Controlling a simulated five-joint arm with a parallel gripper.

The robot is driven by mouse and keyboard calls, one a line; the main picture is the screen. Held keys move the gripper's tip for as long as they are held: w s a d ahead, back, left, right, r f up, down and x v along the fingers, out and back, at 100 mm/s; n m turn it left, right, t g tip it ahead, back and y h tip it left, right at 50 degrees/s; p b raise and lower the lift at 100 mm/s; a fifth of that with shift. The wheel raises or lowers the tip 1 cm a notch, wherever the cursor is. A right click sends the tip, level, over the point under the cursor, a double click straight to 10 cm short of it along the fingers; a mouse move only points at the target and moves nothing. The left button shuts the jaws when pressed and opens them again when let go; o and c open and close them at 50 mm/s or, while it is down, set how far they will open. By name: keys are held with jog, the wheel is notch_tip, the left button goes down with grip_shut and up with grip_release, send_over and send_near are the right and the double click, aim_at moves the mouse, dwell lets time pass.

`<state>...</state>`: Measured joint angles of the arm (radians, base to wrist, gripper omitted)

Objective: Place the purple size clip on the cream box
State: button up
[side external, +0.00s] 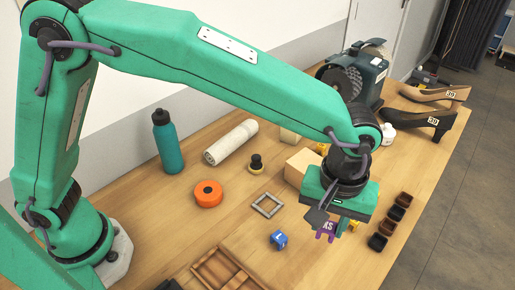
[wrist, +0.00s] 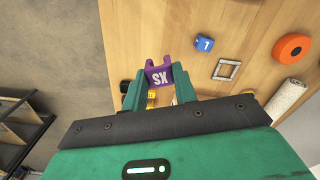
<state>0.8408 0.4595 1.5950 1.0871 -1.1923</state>
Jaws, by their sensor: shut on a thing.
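The purple size clip (side external: 326,229), marked with white letters, is between the fingers of my gripper (side external: 329,221). In the wrist view the clip (wrist: 159,72) sits between the two green fingertips (wrist: 160,82), its lettering facing the camera. It appears held above the table. A light tan box (side external: 301,165), which may be the cream box, stands on the table behind my gripper, partly hidden by it. A smaller cream block (side external: 290,135) stands farther back. I cannot tell for certain which of the two is the cream box.
A blue clip (side external: 278,240), grey square frame (side external: 267,205), orange roll (side external: 208,193) and dark stamp (side external: 256,164) lie left of my gripper. A wooden tray (side external: 222,270) is at the front. Shoes (side external: 418,120) stand at back right.

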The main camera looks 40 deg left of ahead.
jog(key=w+a+r+n, duration=0.3)
jog(key=w+a+n, duration=0.4)
jog(key=w+a, duration=0.4)
jog(key=w+a+r+n, duration=0.3)
jog(key=w+a+n, duration=0.4)
jog(key=w+a, duration=0.4)
jog(key=w+a+f, duration=0.2)
jog(key=a, duration=0.1)
jog(key=w+a+f, duration=0.2)
jog(key=a, duration=0.1)
jog(key=w+a+f, duration=0.2)
jog(key=w+a, duration=0.1)
jog(key=shift+w+a+f, duration=0.1)
jog(key=shift+a+f, duration=0.25)
jog(key=shift+f, duration=0.1)
jog(key=shift+f, duration=1.95)
jog(key=shift+f, duration=0.1)
jog(key=o, duration=0.9)
jog(key=shift+o, duration=0.2)
